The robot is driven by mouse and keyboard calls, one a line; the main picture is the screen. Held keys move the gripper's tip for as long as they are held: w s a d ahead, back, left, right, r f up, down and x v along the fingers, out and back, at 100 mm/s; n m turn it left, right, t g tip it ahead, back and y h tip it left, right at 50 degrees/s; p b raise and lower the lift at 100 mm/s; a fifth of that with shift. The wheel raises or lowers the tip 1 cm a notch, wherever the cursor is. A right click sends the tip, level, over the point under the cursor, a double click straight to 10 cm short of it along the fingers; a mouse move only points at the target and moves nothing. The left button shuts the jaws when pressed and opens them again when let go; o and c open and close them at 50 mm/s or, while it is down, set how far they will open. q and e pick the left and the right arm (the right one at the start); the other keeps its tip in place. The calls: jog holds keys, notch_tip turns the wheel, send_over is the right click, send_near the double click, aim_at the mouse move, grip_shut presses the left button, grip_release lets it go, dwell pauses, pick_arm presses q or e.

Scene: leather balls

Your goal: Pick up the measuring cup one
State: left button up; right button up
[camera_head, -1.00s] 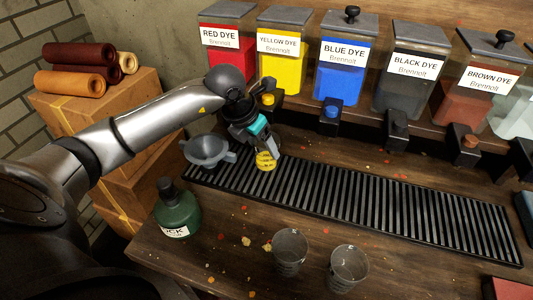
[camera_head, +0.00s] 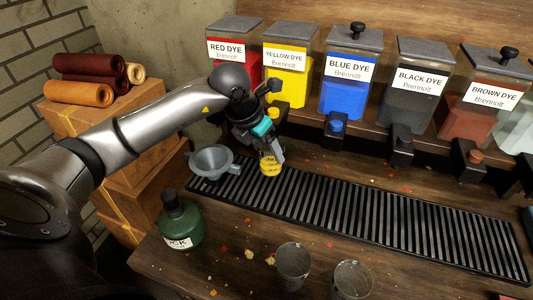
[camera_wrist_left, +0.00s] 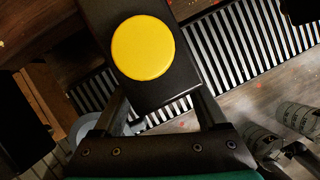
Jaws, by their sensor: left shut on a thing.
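A small clear measuring cup (camera_head: 270,167) with yellow in it is between the fingers of my left gripper (camera_head: 273,155). My left gripper is shut on it, over the far left part of the slatted drip tray (camera_head: 380,222), below the yellow dye dispenser (camera_head: 286,78). In the left wrist view the dispenser's dark tap with its round yellow knob (camera_wrist_left: 143,48) covers the space between the fingers, so the held cup is hidden there. Two more clear measuring cups, one (camera_head: 292,268) left of the other (camera_head: 352,281), stand on the table's front. My right gripper is not in view.
Dispensers of red, blue (camera_head: 347,88), black and brown dye line the back shelf. A grey funnel (camera_head: 213,160) is close left of the held cup. A dark green bottle (camera_head: 180,222) stands at the front left. Boxes with leather rolls (camera_head: 80,92) are at the far left.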

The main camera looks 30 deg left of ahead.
pick_arm(q)
jog(key=shift+s+r, duration=0.15)
jog(key=shift+r, duration=0.3)
jog(key=s+d+p, duration=0.4)
jog(key=s+p, duration=0.2)
jog(key=s, duration=1.1)
jog(key=shift+p, duration=0.35)
